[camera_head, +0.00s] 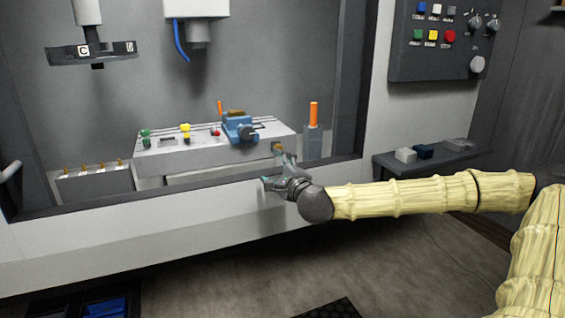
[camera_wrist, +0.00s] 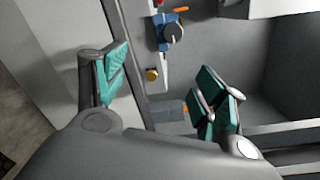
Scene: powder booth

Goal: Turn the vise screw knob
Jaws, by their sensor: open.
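The blue vise (camera_head: 235,124) sits on the grey slotted table (camera_head: 200,155) inside the booth. Its dark round knob (camera_head: 248,133) faces the front. In the wrist view the knob (camera_wrist: 174,33) shows a pale line on its face, beyond my fingertips, with part of the blue vise (camera_wrist: 160,45) beside it. My gripper (camera_head: 279,172) is open and empty, at the booth's front sill, below and right of the vise. In the wrist view its teal finger pads (camera_wrist: 165,90) stand wide apart, touching nothing that I can see.
A small brass knob (camera_wrist: 152,74) on the table's front shows between my fingers; it also shows in the head view (camera_head: 278,147). An orange-handled tool (camera_head: 314,115) stands in a grey holder at right. A toolholder arm (camera_head: 92,52) and spindle (camera_head: 198,30) hang above.

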